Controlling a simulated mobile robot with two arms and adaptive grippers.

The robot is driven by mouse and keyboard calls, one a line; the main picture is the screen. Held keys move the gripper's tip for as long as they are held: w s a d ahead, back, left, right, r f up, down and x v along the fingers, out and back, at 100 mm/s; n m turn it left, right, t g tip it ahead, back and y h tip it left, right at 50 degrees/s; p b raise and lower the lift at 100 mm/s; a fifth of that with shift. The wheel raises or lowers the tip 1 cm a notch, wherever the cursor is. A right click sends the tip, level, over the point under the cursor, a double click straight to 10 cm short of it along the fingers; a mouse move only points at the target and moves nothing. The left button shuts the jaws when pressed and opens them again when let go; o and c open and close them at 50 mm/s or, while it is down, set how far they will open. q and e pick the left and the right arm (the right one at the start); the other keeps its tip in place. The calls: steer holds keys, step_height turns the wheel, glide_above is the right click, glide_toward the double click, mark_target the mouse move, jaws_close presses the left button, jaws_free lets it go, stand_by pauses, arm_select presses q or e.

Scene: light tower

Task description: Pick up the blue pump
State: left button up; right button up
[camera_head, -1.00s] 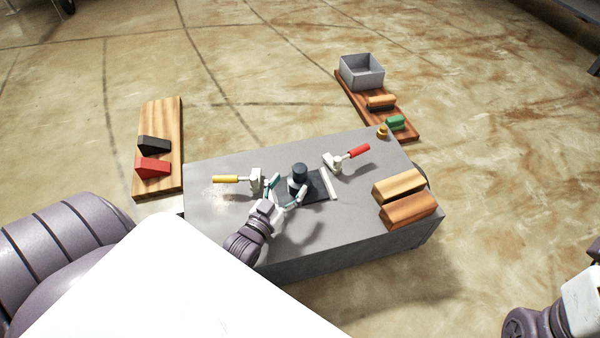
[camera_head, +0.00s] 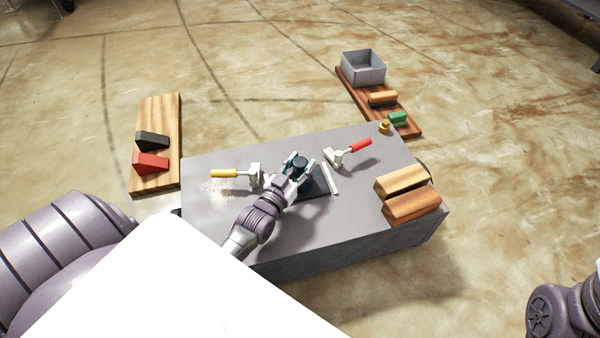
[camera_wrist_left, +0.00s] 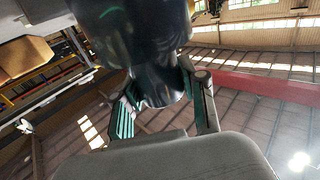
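The blue pump (camera_head: 300,162), a dark blue upright cylinder, stands on a dark plate (camera_head: 318,182) near the middle of the grey table. My left gripper (camera_head: 298,169) reaches it from the front left, with one finger on each side. In the left wrist view the pump (camera_wrist_left: 150,45) is a large, dark, glossy shape, its narrower end between the spread green-padded fingers (camera_wrist_left: 163,100). The fingers are close to it, but firm contact on both sides does not show. The pump's lower part is hidden by the gripper in the head view. My right gripper is out of view.
On the grey table (camera_head: 225,222), a yellow-handled clamp (camera_head: 240,174) stands left of the pump and a red-handled clamp (camera_head: 348,152) to its right. A grey bin (camera_head: 363,68) stands behind, on a board.

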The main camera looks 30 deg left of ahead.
arm_select(q)
jaws_close()
steer(key=shift+r, duration=0.2)
